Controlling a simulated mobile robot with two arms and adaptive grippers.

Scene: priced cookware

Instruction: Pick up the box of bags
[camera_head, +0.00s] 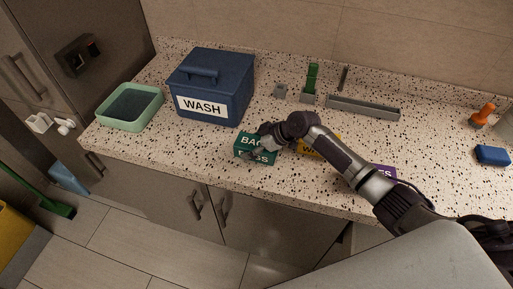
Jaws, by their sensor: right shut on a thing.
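The box of bags (242,148) is a small green box with white lettering, partly readable as "BAGS". It is on or just above the speckled counter near its front edge, below the blue WASH bin. My right gripper (264,147) reaches in from the right and is shut on the box, covering part of its top and lettering. I cannot tell whether the box is lifted clear of the counter. My left gripper is not in view.
A blue lidded WASH bin (229,92) and a green tub (131,124) stand to the left. A yellow box (327,151) and a purple box (386,171) lie partly behind my right arm. A grey rail (365,107) and blue sponge (492,155) are further right.

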